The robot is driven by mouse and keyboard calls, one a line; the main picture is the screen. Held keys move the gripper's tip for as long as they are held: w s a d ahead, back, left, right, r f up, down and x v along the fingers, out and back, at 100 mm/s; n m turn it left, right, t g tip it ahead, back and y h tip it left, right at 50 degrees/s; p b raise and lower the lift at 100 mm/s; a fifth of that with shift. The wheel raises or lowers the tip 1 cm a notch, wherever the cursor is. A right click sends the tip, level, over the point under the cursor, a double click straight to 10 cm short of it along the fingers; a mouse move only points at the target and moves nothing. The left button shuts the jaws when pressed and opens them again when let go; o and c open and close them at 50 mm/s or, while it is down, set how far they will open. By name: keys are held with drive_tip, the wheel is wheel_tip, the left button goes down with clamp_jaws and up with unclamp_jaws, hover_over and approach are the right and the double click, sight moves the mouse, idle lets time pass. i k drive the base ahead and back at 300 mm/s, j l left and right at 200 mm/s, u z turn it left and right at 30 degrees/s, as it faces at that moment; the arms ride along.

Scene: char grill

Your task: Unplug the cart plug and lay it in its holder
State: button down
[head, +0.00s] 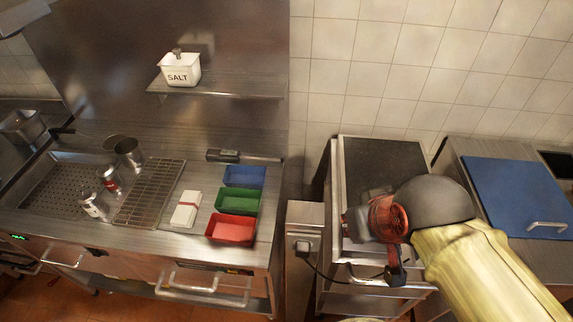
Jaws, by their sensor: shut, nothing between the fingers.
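A low metal cart (385,158) with a dark top stands right of the grill counter. My arm hides part of the cart, and I cannot make out the holder.
The counter at left bears a red bin (230,229), a green bin (238,201), a blue bin (244,176) and shakers. A cart handle (372,283) sticks out in front. A blue board (515,195) lies at the right. The gap before the box looks free.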

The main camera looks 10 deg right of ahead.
sight(302, 249)
drive_tip(key=k+z, duration=0.5)
drive_tip(key=k, duration=0.2)
drive_tip(key=k+l+z, duration=0.25)
drive_tip(key=k+z, duration=0.25)
drive_tip(key=k, duration=0.15)
